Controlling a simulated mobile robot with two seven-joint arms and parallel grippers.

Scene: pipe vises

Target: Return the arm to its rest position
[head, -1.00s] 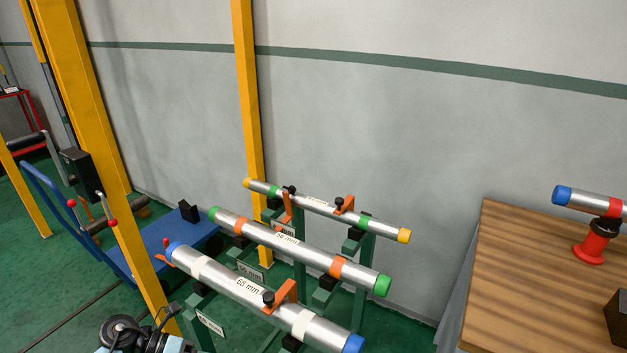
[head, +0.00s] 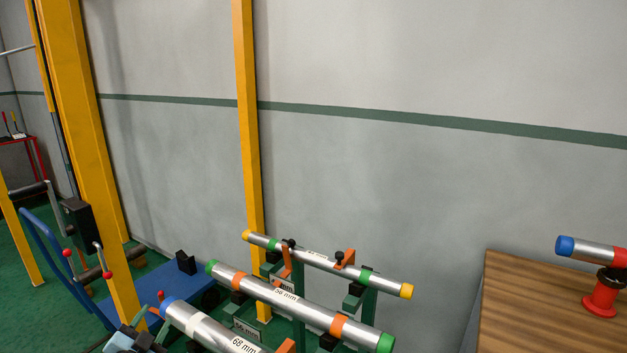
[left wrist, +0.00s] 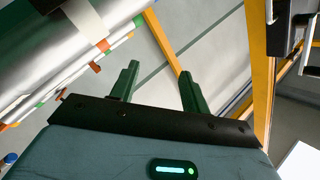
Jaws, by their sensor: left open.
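Part of my left arm (head: 132,341) shows at the bottom left edge of the head view, close to the blue-capped end of the nearest pipe (head: 206,328), marked 68 mm. In the left wrist view my left gripper (left wrist: 158,84) has two dark green fingers standing apart with nothing between them. The silver pipes (left wrist: 40,62) lie to the left of the fingers there, apart from them. My right gripper is in neither view.
A 56 mm pipe (head: 305,306) with green caps and a thinner yellow-capped pipe (head: 325,263) rest on green stands. A yellow post (head: 82,130) rises at the left. A wooden table (head: 540,310) with a pipe on a red stand (head: 602,297) is at the right.

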